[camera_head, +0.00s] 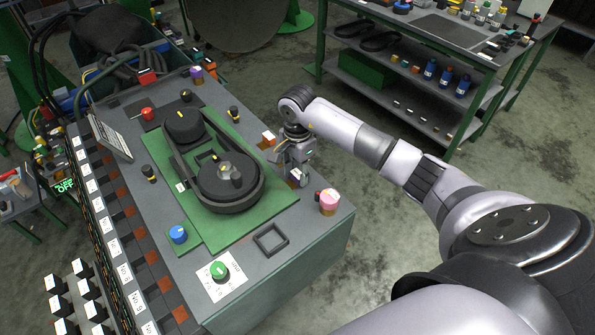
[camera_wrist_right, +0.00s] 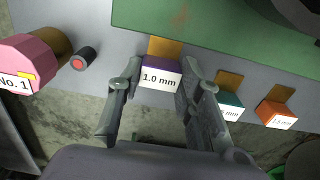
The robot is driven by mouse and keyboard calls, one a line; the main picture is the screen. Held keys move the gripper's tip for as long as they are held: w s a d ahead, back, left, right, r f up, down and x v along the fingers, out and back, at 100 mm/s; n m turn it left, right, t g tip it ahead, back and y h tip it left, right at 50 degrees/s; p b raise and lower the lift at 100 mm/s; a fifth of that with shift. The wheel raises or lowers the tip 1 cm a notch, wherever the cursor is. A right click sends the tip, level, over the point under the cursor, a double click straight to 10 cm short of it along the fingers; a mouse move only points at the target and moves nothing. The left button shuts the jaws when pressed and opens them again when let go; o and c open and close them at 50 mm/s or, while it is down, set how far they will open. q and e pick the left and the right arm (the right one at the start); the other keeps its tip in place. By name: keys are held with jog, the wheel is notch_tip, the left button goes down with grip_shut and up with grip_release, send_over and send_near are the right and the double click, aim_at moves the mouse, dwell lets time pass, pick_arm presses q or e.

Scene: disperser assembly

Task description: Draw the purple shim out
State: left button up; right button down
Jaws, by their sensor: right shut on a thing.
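The purple shim (camera_wrist_right: 160,73) has a purple top, a white front face marked "1.0 mm" and a brass tongue reaching to the green plate's edge. My right gripper (camera_wrist_right: 160,78) has its fingers on either side of this block and is shut on it. In the head view the right gripper (camera_head: 296,166) points down at the right edge of the machine top, and the shim is mostly hidden by it. How far the tongue sits under the plate cannot be told. My left gripper is not in view.
A teal shim (camera_wrist_right: 231,104) and an orange shim (camera_wrist_right: 276,113) stand close to the right of my gripper in the wrist view. A pink knob (camera_wrist_right: 30,62) and a small red-tipped button (camera_wrist_right: 84,59) are to its left. The floor beyond the machine's edge is clear.

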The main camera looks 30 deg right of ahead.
jog(key=shift+w+d+f+b, duration=0.1)
jog(key=shift+d+f+b, duration=0.05)
jog(key=shift+d+b, duration=1)
jog(key=shift+d, duration=0.3)
jog(key=shift+r, duration=0.2)
jog(key=c, duration=1.1)
grip_release()
jog(key=shift+d, duration=0.15)
jog(key=shift+r, duration=0.1)
notch_tip(320, 180, up, 12)
jog(key=shift+f, duration=0.15)
